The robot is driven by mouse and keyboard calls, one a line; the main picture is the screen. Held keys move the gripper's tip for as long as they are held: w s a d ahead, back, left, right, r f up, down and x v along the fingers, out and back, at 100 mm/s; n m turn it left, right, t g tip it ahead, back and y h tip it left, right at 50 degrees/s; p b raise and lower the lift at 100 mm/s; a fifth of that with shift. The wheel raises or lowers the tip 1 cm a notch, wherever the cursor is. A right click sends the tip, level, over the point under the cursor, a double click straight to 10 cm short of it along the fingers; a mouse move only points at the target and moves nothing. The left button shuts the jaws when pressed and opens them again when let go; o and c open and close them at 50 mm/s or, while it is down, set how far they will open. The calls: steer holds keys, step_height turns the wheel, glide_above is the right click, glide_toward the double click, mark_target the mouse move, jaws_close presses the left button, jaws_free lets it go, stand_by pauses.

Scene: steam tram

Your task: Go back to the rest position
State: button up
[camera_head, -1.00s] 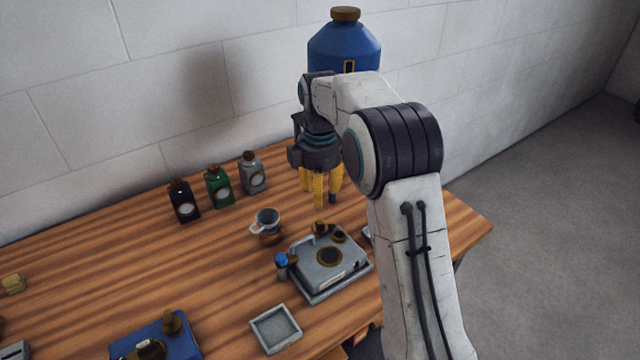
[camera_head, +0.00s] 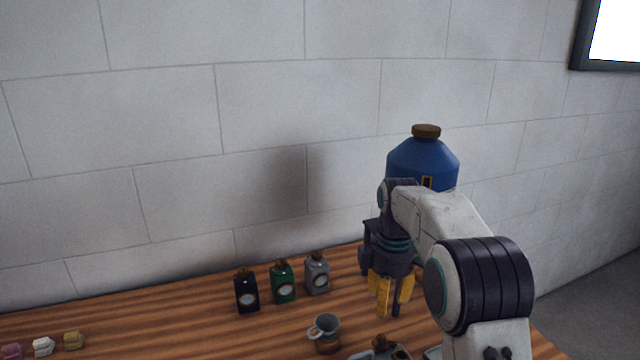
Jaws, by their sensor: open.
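My gripper (camera_head: 390,308) hangs at the end of my arm on the right of the head view, its yellow fingers pointing down over the wooden table (camera_head: 180,325). The fingers are apart and I see nothing between them. A grey cup (camera_head: 325,328) stands on the table to the left of the fingers. Part of my arm hides the table's right side.
A black bottle (camera_head: 246,292), a green bottle (camera_head: 283,282) and a grey bottle (camera_head: 317,275) stand in a row near the wall (camera_head: 170,120). A large blue container (camera_head: 422,160) is behind my arm.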

steer(key=f+m, duration=0.1)
steer(key=m, duration=0.1)
steer(key=s+f+m, duration=0.1)
steer(key=f+m, duration=0.1)
steer(key=m, duration=0.1)
steer(key=f+m, duration=0.2)
steer(key=shift+s+f+m, duration=0.25)
steer(key=shift+s+m, duration=0.15)
steer(key=s+r+m, duration=0.3)
steer(key=s+m, duration=0.2)
steer(key=s, duration=2.1)
steer(key=shift+s+d+r+t, duration=0.1)
steer(key=shift+s+r+t, duration=0.2)
steer(key=shift+r+t, duration=0.45)
steer(key=shift+s+d+r+t, duration=0.1)
steer(key=shift+s+r+t, duration=0.3)
steer(key=shift+r, duration=0.55)
steer(key=shift+s+d+r+t, duration=0.1)
steer(key=shift+s+r+t, duration=0.1)
steer(key=shift+r+t, duration=0.6)
